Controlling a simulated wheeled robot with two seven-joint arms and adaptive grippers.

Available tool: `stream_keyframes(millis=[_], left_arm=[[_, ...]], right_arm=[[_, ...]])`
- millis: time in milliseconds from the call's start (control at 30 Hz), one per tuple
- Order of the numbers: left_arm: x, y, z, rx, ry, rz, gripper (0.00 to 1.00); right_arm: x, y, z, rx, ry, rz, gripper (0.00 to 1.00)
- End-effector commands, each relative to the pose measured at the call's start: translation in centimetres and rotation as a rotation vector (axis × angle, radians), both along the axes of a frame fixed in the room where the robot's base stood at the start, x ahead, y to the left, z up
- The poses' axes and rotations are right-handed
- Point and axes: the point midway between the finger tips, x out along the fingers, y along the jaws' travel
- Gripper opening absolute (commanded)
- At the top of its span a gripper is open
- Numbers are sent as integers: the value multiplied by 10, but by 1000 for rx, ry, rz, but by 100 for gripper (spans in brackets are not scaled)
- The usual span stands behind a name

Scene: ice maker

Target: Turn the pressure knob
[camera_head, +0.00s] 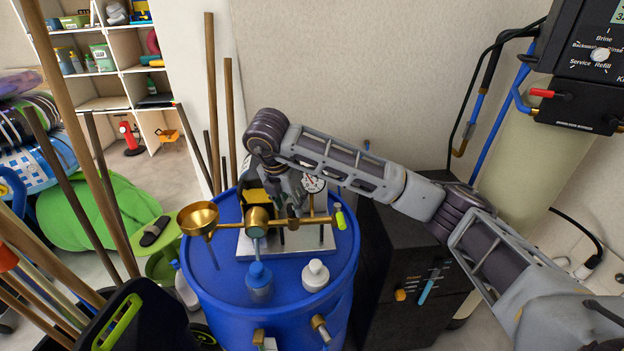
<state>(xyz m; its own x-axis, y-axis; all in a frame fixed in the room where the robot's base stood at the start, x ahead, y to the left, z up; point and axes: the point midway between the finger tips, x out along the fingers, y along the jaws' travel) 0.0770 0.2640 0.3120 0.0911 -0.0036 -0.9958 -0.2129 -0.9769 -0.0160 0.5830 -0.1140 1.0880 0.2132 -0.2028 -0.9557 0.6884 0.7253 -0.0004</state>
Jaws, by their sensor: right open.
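A brass pipe assembly (318,220) with a round white-faced gauge (314,184) stands on a pale plate on top of a blue barrel (215,290). A yellow-green handle (340,217) sits at the assembly's right end and a brass cup (198,217) at its left. I cannot tell which part is the pressure knob; my gripper may hide it. My right gripper (287,208) is open, pointing down over the middle of the assembly, close beside the gauge. Whether its fingers touch anything is unclear. My left gripper is not in view.
A blue-capped bottle (259,280) and a white bottle (315,275) stand at the barrel's front. A dark cabinet (385,290) stands right of the barrel. Long wooden poles (212,100) rise at the left. A water softener head (590,60) is at the upper right.

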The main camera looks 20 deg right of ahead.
Motion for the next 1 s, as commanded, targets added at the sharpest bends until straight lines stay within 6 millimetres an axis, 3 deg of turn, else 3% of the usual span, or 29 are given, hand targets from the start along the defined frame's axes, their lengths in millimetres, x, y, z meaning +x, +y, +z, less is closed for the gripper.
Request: stream_keyframes(millis=[700,1000], left_arm=[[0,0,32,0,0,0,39],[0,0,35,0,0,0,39]], right_arm=[[0,0,46,0,-1,-1,43],[0,0,50,0,-1,-1,43]])
